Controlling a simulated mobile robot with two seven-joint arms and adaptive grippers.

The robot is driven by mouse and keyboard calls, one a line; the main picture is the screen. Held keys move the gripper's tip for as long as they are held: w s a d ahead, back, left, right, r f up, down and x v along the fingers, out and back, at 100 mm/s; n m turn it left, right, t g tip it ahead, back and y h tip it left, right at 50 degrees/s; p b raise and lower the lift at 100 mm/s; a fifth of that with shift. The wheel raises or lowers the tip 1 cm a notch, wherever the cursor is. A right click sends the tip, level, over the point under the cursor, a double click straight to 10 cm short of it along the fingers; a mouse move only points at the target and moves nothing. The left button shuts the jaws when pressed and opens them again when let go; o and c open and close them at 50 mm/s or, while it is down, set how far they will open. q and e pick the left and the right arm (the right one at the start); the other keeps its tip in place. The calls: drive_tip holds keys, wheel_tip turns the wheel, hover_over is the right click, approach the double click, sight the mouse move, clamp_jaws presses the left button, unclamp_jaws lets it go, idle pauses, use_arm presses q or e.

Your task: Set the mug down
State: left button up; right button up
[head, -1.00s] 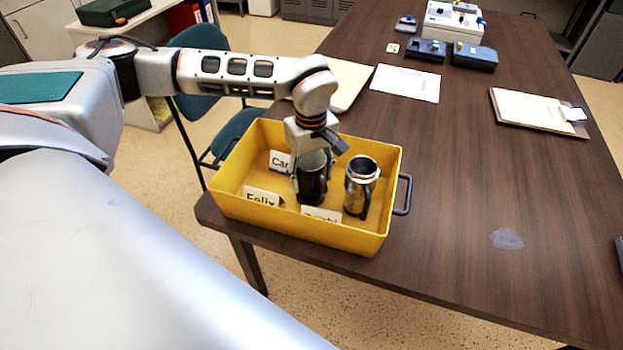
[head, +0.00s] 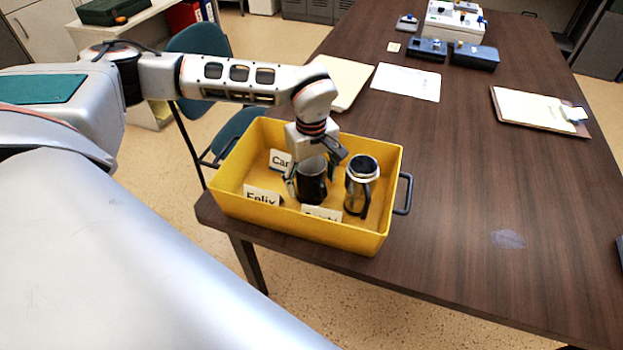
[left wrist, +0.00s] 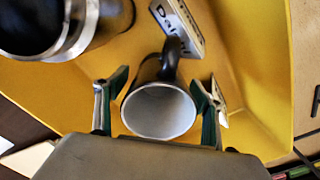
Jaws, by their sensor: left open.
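A dark mug (head: 312,188) stands in the yellow crate (head: 300,238) on the table, left of a black and silver travel mug (head: 361,186). My left gripper (head: 312,186) is open, with its fingers low around the mug. In the left wrist view the mug (left wrist: 158,108) shows its pale inside and its handle. The two fingers of my left gripper (left wrist: 158,100) stand on either side of it, with a gap on at least the left side. The travel mug (left wrist: 65,25) is at the top left there. My right gripper is not in view.
Name cards stand in the crate, among them one reading Felix (head: 262,196). The crate has a dark handle (head: 404,193) on its right. Papers (head: 406,82), a clipboard (head: 540,108) and several devices lie farther back on the table (head: 470,190). A teal chair (head: 200,40) stands at left.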

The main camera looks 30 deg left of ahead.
use_arm(q)
wheel_tip(320, 180, up, 13)
drive_tip(key=p, duration=0.1)
drive_tip(key=shift+f, duration=0.15)
drive_tip(key=shift+s+f, duration=0.1)
idle(0.7)
